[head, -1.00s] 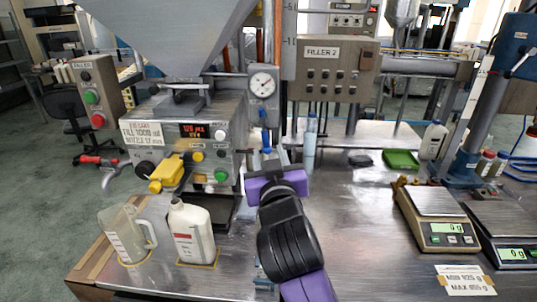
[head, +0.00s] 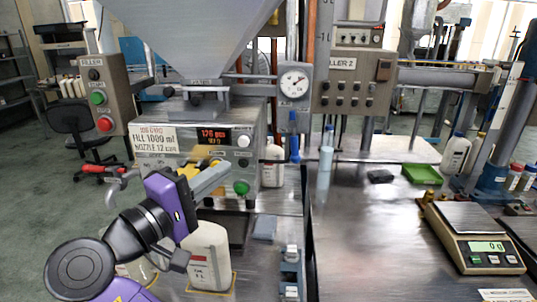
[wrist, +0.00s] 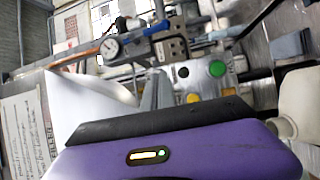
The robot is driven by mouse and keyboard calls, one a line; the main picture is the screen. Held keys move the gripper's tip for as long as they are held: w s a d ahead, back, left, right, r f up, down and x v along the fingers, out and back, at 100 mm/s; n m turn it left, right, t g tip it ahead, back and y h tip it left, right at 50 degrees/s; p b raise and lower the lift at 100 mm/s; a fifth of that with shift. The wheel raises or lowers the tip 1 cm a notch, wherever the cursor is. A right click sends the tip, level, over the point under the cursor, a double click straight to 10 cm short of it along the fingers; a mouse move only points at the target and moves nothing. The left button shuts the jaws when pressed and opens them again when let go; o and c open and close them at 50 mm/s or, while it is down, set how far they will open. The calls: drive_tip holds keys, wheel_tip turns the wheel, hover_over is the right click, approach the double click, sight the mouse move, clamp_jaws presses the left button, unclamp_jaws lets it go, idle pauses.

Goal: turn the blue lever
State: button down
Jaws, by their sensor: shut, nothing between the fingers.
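The blue lever (head: 294,149) hangs below the round dial gauge (head: 294,81), right of the filler's control panel. It seems to show in the wrist view as a blue bar (wrist: 236,31), small and blurred. My gripper (head: 222,174) is shut and empty. It is in front of the panel, left of the lever and apart from it. In the wrist view its grey fingers (wrist: 155,90) point toward the machine. The yellow part (head: 203,174) on the machine's front is partly hidden by my gripper.
Green button (head: 241,188) and white knob are on the panel.

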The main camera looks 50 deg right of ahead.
drive_tip(key=s+g, duration=0.1)
drive_tip(key=s, duration=0.1)
drive_tip(key=p, duration=0.3)
approach(294, 135)
drive_tip(key=w+d+f, duration=0.3)
drive_tip(key=d, duration=0.3)
drive_tip(key=shift+s+d+r+n, duration=0.2)
drive_tip(key=shift+s+d+n, duration=0.1)
drive_tip(key=shift+s+n, duration=0.15)
